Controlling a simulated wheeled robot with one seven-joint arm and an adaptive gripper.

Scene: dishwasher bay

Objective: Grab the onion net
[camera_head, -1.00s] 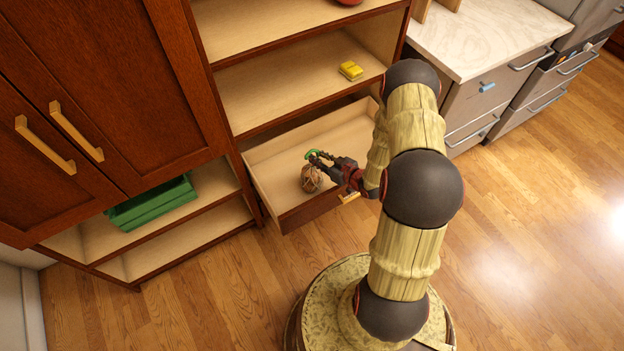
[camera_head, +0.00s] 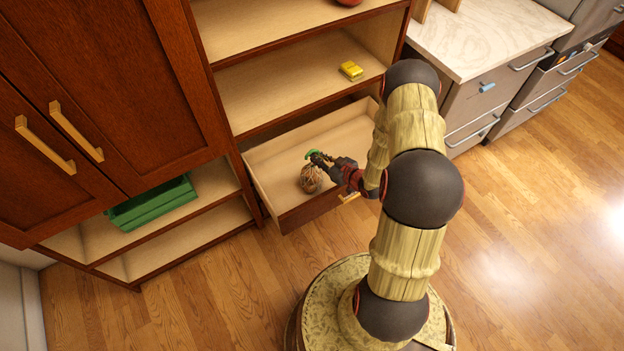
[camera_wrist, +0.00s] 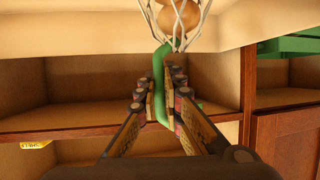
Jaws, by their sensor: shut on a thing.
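The onion net (camera_head: 311,179) is a pale mesh bag with brown onions and a green top. It is at the open drawer (camera_head: 270,172) in the head view; I cannot tell whether it touches the drawer floor. My gripper (camera_head: 314,157) is at the net's top. In the wrist view, the net (camera_wrist: 180,22) shows at the upper edge, partly cut off. Its green strip (camera_wrist: 159,75) runs down between the fingers of my gripper (camera_wrist: 160,88), which are shut on it.
A yellow packet (camera_head: 351,70) lies on the shelf above. A green crate (camera_head: 152,204) sits on a low shelf at left. A marble-topped counter (camera_head: 480,38) stands at right.

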